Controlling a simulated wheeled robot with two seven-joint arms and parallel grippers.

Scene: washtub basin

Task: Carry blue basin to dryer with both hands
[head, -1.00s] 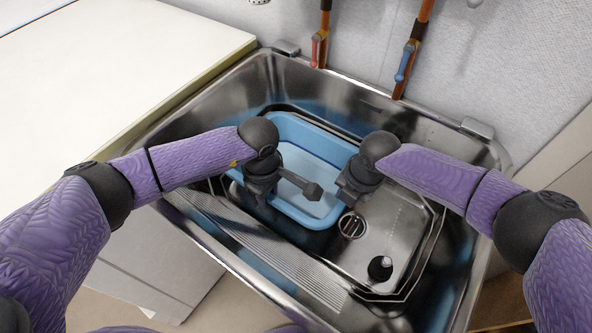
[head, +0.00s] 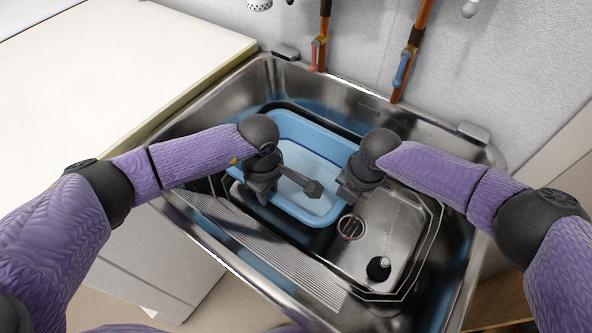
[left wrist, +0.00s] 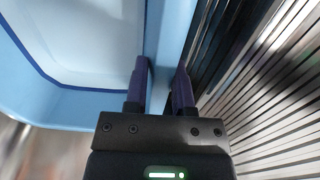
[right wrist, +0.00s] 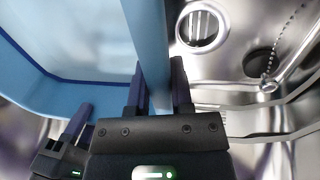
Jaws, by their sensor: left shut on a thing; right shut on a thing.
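The blue basin (head: 312,181) is a shallow light blue tub inside the metal sink. My left gripper (left wrist: 161,82) is shut on the basin's wall, which shows between its fingers in the left wrist view. My right gripper (right wrist: 163,85) is shut on another part of the basin's rim. In the head view the left gripper (head: 312,187) is at the basin's near side and the right hand at its right end. The right hand hides part of the basin. A dark gap shows between the basin and the sink floor. No dryer can be made out for certain.
The metal sink (head: 415,125) surrounds the basin, with a ribbed sloping front (head: 290,262), a drain (head: 351,227) and a black stopper (head: 379,267). A wide white surface (head: 110,70) lies clear to the left. Two pipes with red and blue valves stand at the wall.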

